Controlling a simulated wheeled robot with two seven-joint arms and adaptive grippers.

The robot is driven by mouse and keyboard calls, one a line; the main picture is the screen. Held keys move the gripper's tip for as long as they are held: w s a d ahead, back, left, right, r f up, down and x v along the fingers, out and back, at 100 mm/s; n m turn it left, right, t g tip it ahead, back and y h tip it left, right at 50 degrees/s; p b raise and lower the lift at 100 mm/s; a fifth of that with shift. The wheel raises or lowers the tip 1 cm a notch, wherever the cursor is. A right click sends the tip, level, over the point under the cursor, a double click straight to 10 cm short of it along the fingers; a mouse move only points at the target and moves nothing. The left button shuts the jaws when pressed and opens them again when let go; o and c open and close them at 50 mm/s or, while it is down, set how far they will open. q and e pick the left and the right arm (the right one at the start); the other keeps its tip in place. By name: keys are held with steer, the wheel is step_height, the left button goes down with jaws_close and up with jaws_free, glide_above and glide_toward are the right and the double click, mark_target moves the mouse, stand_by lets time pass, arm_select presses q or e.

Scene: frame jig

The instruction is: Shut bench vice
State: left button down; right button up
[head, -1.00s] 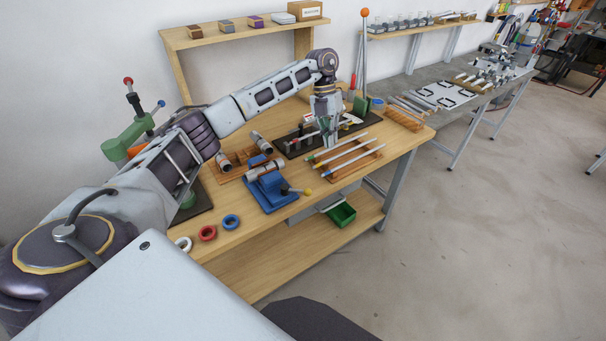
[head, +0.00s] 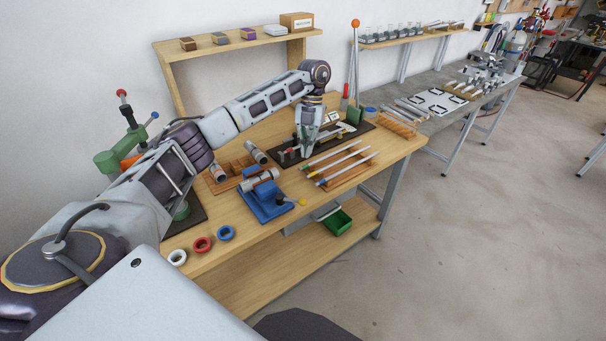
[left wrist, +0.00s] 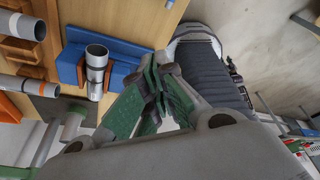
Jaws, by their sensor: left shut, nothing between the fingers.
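The blue bench vice (head: 262,207) stands near the front edge of the wooden bench. A grey cylinder (head: 262,178) lies across its top. My right gripper is not in view.
An orange rack of rods (head: 345,170) is right of the vice, and a dark tool board (head: 285,158) lies behind. Wooden cradles (head: 222,183) with cylinders are left. White, red (head: 202,245) and blue rings lie in front. A green bin (head: 337,222) hangs below the edge.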

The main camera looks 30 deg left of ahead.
mark_target(291, 200)
arm_select(q)
steer(key=shift+s+d+f+p, duration=0.3)
steer(key=shift+s+f+p, duration=0.25)
steer(key=shift+s+f, duration=0.8)
steer(key=shift+s+d+f+p, duration=0.25)
steer(key=shift+s+f+p, duration=0.4)
steer(key=shift+f, duration=1.35)
steer(key=shift+s+d+f+p, duration=0.4)
steer(key=shift+s+f, duration=0.65)
steer(key=shift+f, duration=0.65)
steer(key=shift+s, duration=0.2)
steer(key=shift+f, duration=0.1)
steer(key=shift+s, duration=0.1)
steer(key=shift+s+d, duration=0.1)
steer(key=shift+m, duration=0.3)
